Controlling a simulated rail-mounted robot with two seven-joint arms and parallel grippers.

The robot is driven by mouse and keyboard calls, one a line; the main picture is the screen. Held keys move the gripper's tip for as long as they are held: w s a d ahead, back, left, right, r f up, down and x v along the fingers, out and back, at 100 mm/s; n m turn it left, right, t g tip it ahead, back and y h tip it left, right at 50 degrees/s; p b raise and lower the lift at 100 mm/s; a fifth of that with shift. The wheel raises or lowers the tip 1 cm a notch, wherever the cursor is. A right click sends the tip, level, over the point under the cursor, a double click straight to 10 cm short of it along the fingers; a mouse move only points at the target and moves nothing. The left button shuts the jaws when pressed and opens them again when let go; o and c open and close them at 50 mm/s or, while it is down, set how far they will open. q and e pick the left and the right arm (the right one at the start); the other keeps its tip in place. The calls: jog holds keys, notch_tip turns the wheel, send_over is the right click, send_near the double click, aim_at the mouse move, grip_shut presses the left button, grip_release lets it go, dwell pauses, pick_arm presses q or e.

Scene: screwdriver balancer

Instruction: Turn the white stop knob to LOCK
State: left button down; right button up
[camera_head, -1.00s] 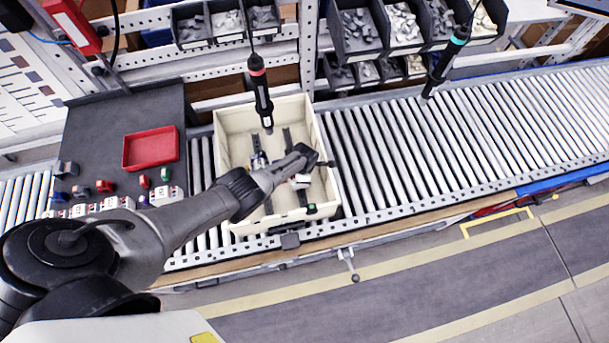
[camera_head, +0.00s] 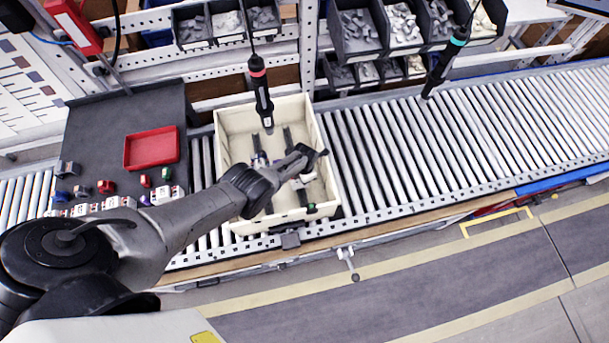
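My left gripper (camera_head: 314,156) is over the right part of the cream crate (camera_head: 226,150) on the roller conveyor. Its fingers are small and dark here, so I cannot tell whether they are open or shut. A small white part (camera_head: 304,180) shows just below the gripper, on the dark rail-like piece inside the crate. A pale handle with a small round end (camera_head: 347,256) hangs at the conveyor's front edge, below the crate. I cannot tell which of these is the white stop knob, and no LOCK mark is readable. My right gripper is not in view.
A black-and-red screwdriver (camera_head: 262,95) hangs over the crate. A teal-ringed one (camera_head: 444,65) hangs further right. A red tray (camera_head: 151,148) and several small coloured parts lie on the dark mat (camera_head: 95,125) at left. The rollers (camera_head: 480,125) right of the crate are clear.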

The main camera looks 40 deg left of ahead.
pick_arm(q)
jog(key=shift+a, duration=0.1)
jog(key=c, duration=1)
grip_release()
notch_tip(320, 180, up, 8)
jog(key=p, duration=0.7)
jog(key=shift+r, duration=0.25)
notch_tip(320, 180, up, 5)
jog(key=shift+r, duration=0.2)
